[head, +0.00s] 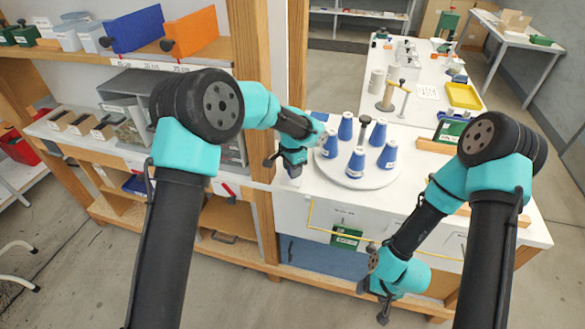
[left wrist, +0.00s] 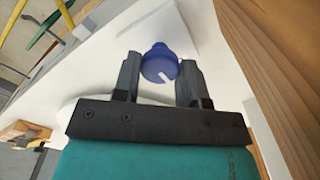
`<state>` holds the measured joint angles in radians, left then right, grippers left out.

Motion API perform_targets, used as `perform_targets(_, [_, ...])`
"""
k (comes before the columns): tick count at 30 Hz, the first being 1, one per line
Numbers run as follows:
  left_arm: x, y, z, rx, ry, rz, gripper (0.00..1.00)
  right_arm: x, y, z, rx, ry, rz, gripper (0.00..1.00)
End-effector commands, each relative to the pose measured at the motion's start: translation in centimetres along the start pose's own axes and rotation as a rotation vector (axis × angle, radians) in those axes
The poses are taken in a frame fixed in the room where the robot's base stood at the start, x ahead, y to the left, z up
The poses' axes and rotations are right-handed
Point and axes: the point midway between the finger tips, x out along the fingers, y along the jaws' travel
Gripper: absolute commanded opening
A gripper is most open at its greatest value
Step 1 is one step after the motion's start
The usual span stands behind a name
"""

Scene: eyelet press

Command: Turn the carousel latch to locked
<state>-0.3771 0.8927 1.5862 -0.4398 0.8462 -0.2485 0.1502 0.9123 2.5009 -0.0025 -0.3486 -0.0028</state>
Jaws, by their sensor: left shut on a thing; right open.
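The carousel (head: 345,180) is a round white turntable on the bench, with several blue cones with pale tops standing on it. In the left wrist view, a round blue latch knob (left wrist: 159,68) with a white pointer line sits on a white plate (left wrist: 178,32). My left gripper (head: 283,168) is just left of the carousel, shut on the knob, with a finger on each side of it (left wrist: 160,72). The knob is hidden behind the gripper in the head view. My right gripper (head: 374,298) is open and empty, low in front of the bench.
A wooden post (head: 253,140) stands close on the left of my left gripper. A yellow wire-like frame (head: 312,215) runs along the bench front. A post stand (head: 391,95) and a yellow tray (head: 464,95) are further back.

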Motion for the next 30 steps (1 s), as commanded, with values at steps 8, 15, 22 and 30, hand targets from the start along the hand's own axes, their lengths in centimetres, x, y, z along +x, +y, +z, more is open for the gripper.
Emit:
perform_targets(8, [-0.05,-0.02,-0.01,0.071,0.001,-0.001,0.15,0.0,0.0,0.0,0.0,0.0,0.0,0.71])
perform_targets(15, [-0.05,-0.02,-0.01,0.077,0.001,-0.001,0.15,0.0,0.0,0.0,0.0,0.0,0.0,0.71])
perform_targets(22, [-0.05,-0.02,-0.02,0.077,0.001,-0.001,0.47,0.0,0.0,0.0,0.0,0.0,0.0,0.71])
perform_targets(30, [-0.02,0.0,-0.01,0.075,0.0,0.0,0.64,0.0,0.0,0.0,0.0,0.0,0.0,0.71])
